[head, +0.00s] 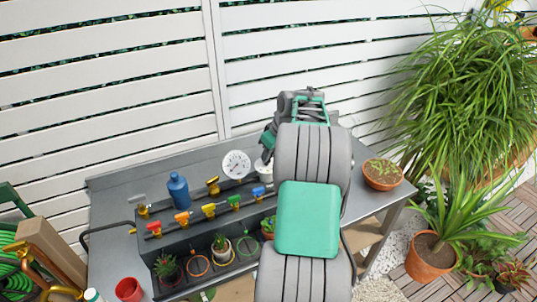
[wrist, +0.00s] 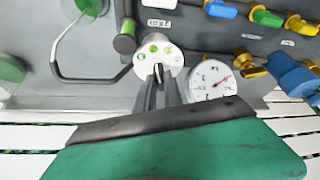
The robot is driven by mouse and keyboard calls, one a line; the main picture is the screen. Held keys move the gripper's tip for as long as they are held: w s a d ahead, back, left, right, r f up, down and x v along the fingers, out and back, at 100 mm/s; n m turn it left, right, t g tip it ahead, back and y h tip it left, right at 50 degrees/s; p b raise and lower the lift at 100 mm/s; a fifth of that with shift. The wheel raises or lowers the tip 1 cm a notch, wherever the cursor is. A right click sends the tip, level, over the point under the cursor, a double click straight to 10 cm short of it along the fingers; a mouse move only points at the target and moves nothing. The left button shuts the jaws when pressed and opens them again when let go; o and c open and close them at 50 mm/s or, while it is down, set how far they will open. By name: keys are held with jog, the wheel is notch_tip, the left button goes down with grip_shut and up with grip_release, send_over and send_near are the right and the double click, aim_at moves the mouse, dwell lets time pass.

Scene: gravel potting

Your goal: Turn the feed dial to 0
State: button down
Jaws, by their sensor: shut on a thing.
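The feed dial (wrist: 172,52) is a pale round disc with several green marks on its face, set on the grey panel in the wrist view. In the head view it appears only as a small pale part (head: 262,167), largely hidden by my arm. My gripper (wrist: 158,78) is at the lower part of the dial face, its dark fingers close together and shut on the dial's small knob. The fingers cover most of the knob, so its exact pointing is hard to tell.
A white gauge (head: 236,164) with a red needle stands beside the dial. Coloured valves (head: 209,210) and a blue bottle (head: 178,190) are to its left. A dark bent handle (wrist: 92,80) is near the dial in the wrist view. A potted plant (head: 382,173) stands at right.

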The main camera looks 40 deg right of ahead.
jog(key=shift+m+b, duration=0.3)
jog(key=m+b, duration=0.1)
jog(key=m+h+b, duration=0.2)
jog(key=m, duration=0.1)
jog(key=shift+w+a, duration=0.1)
jog(key=shift+a, duration=0.15)
jog(key=m+h+b, duration=0.1)
jog(key=m, duration=0.1)
jog(key=m+g+b, duration=0.1)
jog(key=m, duration=0.2)
jog(key=shift+w+a+r+m+h, duration=0.1)
jog(key=shift+w+a+m+h, duration=0.1)
jog(key=shift+m+h, duration=0.15)
jog(key=m+g, duration=0.1)
jog(key=m, duration=0.1)
jog(key=m+g+h+p, duration=0.1)
jog(key=m, duration=0.2)
jog(key=shift+w+m, duration=0.15)
jog(key=shift+m, duration=0.2)
jog(key=shift+g+p, duration=0.3)
jog(key=c, duration=1.5)
grip_release()
jog(key=shift+o, duration=0.2)
